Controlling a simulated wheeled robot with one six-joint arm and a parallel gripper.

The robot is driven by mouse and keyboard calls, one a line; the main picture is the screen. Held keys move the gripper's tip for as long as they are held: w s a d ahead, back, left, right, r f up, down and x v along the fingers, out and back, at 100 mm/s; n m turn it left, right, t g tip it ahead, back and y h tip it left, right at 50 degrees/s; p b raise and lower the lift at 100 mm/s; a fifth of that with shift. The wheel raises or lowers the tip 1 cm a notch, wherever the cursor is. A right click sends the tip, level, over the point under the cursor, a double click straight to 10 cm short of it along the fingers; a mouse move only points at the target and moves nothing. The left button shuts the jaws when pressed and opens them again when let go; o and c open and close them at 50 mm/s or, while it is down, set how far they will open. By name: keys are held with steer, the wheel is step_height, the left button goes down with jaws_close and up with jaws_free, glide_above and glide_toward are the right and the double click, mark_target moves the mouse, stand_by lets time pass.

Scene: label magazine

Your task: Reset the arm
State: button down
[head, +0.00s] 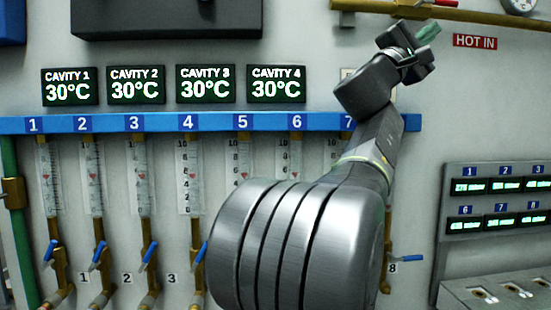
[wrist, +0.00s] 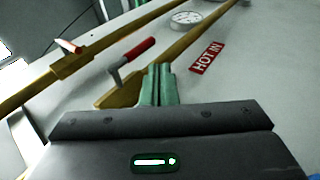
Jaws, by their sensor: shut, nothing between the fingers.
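My gripper (head: 428,32) is at the upper right in the head view, at the end of my raised arm, in front of the wall panel near the brass pipe. In the wrist view its green fingers (wrist: 158,85) are together and hold nothing. From the wrist, the fingers point toward a brass pipe and a red-handled lever (wrist: 132,55). I cannot tell whether they touch the pipe.
A red HOT IN label (head: 475,41) is right of my gripper. A blue rail (head: 150,123) with several flow tubes and blue-handled valves runs along the panel, partly hidden by my arm. Four cavity displays (head: 205,84) read 30°C. A readout box (head: 500,195) is at the right.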

steer(key=shift+s+a+r+m+g+y+p, duration=0.15)
steer(key=shift+a+g+y+p, duration=0.25)
steer(key=shift+p, duration=1.15)
steer(key=shift+w+a+r+m+g+y+p, duration=0.1)
steer(key=shift+a+m+g+y+p, duration=0.3)
steer(key=shift+p, duration=1.2)
steer(key=shift+s+a+r+m+g+y+p, duration=0.15)
steer(key=shift+y+p, duration=0.45)
steer(key=shift+p, duration=0.95)
steer(key=shift+w+a+p, duration=0.15)
steer(key=shift+p, duration=0.3)
steer(key=shift+a+g+y+p, duration=0.15)
steer(key=shift+g+y+p, duration=0.15)
steer(key=shift+p, duration=0.5)
steer(key=y+p, duration=0.1)
steer(key=p, duration=0.2)
steer(key=a+y+p, duration=0.1)
steer(key=p, duration=0.3)
steer(key=shift+a+r+m+g, duration=0.15)
steer(key=shift+r+m+g, duration=0.1)
steer(key=shift+m, duration=0.05)
steer(key=shift+a+f+y+p, duration=0.1)
steer(key=shift+y+p, duration=0.3)
steer(key=shift+p, duration=0.15)
steer(key=shift+f, duration=0.2)
